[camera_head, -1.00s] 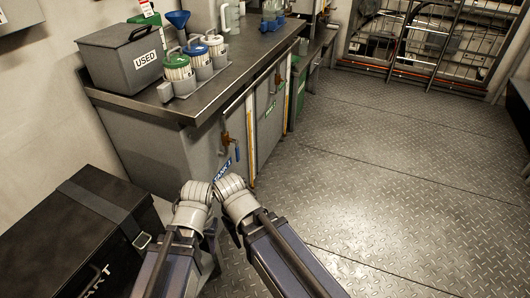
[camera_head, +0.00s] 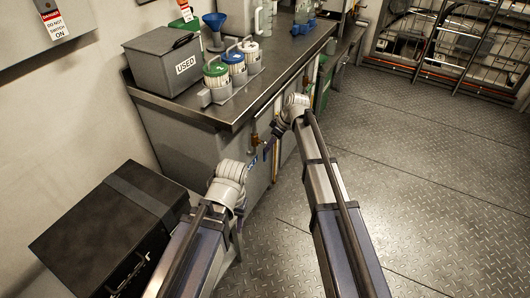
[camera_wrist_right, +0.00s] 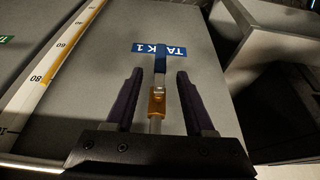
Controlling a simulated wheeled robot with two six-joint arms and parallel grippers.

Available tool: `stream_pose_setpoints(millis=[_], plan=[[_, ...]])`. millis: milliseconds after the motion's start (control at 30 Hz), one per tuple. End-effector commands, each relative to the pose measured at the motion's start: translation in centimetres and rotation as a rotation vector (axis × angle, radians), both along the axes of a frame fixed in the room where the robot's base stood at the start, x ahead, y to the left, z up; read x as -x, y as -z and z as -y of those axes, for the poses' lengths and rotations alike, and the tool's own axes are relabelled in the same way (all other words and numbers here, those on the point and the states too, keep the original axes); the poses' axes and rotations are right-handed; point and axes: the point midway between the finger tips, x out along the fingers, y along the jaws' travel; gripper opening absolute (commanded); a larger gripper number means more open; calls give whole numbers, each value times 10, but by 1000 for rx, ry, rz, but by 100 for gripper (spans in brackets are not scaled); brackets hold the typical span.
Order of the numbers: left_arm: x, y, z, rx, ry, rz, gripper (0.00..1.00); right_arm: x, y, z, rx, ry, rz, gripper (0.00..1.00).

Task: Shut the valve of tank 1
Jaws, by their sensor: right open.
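Tank 1 is the grey cabinet front under the counter, and its face fills much of the right wrist view (camera_wrist_right: 205,65). A blue TANK 1 label (camera_wrist_right: 177,48) is on it, upside down in that view. The valve (camera_wrist_right: 157,98) has a brass body and a blue lever in line with its pipe. My right gripper (camera_wrist_right: 160,76) is open, with one finger on each side of the valve and visible gaps to both. In the head view my right gripper (camera_head: 271,145) is at the cabinet front. My left gripper (camera_head: 240,203) is mostly hidden by its own arm.
A metal counter (camera_head: 285,72) holds a grey USED box (camera_head: 165,68), several lidded jars (camera_head: 216,80) and a blue funnel (camera_head: 214,22). A black case (camera_head: 95,235) stands at the lower left. The plate floor (camera_head: 430,190) to the right is clear.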

Motion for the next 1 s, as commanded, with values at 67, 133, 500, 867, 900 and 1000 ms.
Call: stream_pose_setpoints(millis=[67,133,500,867,900,1000], plan=[[0,4,0,0,0,0,54,0,4,-1,1,0,-1,54],[0,8,0,-1,0,0,54,-1,8,-2,1,1,-1,54],[-1,48,-1,-4,3,2,54,-10,48,-14,2,0,-1,54],[-1,73,0,-2,9,3,54,-16,73,-25,1,2,-2,54],[-1,73,0,-2,9,3,54,-16,73,-25,1,2,-2,54],[-1,72,0,-2,9,3,54,-16,72,-25,1,2,-2,54]])
